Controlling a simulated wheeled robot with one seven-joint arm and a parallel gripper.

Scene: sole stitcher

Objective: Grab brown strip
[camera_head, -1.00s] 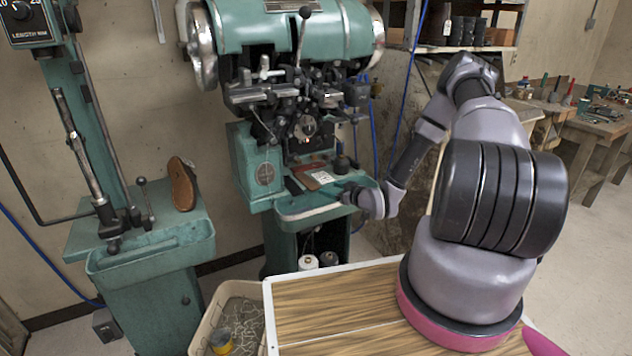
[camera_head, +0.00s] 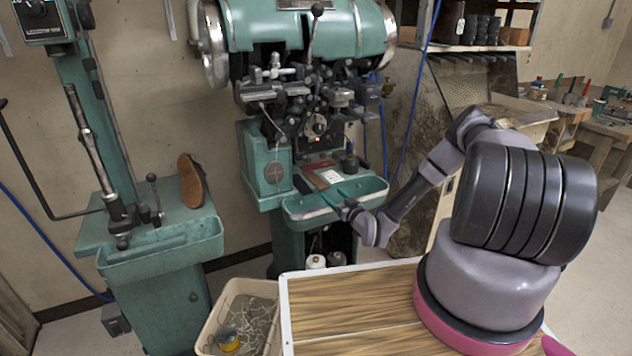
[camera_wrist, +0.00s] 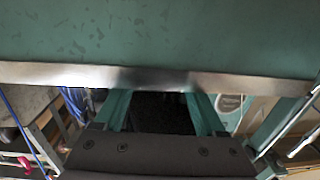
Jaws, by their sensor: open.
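A reddish-brown flat strip (camera_head: 316,179) lies on the small work table of the teal stitching machine, between a darker narrow strip (camera_head: 301,184) and a white card (camera_head: 329,176). My gripper (camera_head: 350,210) is at the front right edge of the table's green tray (camera_head: 362,187), below and to the right of the brown strip and apart from it. It is open and holds nothing that I can see; its fingertips are small in the head view. In the wrist view the tray's metal-trimmed edge (camera_wrist: 80,74) crosses in front of my dark gripper body. The brown strip does not show there.
The machine's needle and lever mechanism (camera_head: 310,105) hangs over the work table. A black cup (camera_head: 350,164) stands at its right. A second teal machine with a brown shoe sole (camera_head: 192,181) is at left. A wooden-topped table (camera_head: 345,305) and a bin (camera_head: 240,312) are in front.

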